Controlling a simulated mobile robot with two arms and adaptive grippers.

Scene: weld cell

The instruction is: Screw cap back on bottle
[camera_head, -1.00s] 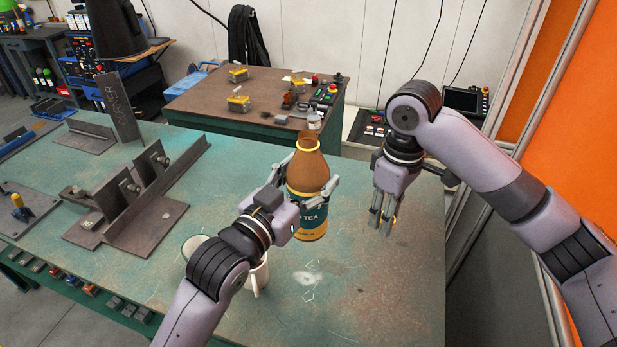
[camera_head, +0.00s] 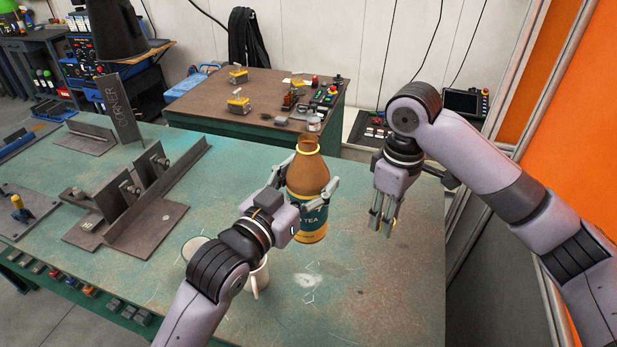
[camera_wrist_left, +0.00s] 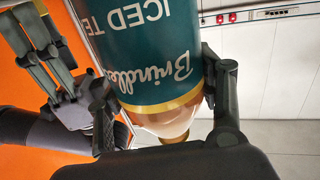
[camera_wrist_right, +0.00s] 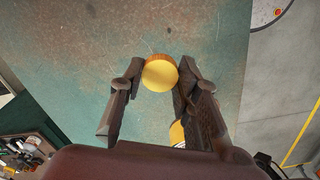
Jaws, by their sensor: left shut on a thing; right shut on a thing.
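The brown bottle (camera_head: 308,175) with a teal iced tea label and yellow bands is upright and uncapped. My left gripper (camera_head: 303,190) is shut around its body; the label also shows between the fingers in the left wrist view (camera_wrist_left: 155,45). I cannot tell whether its base touches the table. My right gripper (camera_head: 384,222) points down to the right of the bottle, apart from it. In the right wrist view, the round yellow cap (camera_wrist_right: 160,74) sits between the fingertips, which are shut on it. The cap is mostly hidden by the fingers in the head view.
A white mug (camera_head: 257,280) stands partly behind my left wrist. Steel fixtures (camera_head: 140,195) take up the left of the green table (camera_head: 345,310). Its front right is clear. A second bench (camera_head: 215,95) with small items stands behind. A small yellow patch (camera_wrist_right: 177,133) shows by the right fingers.

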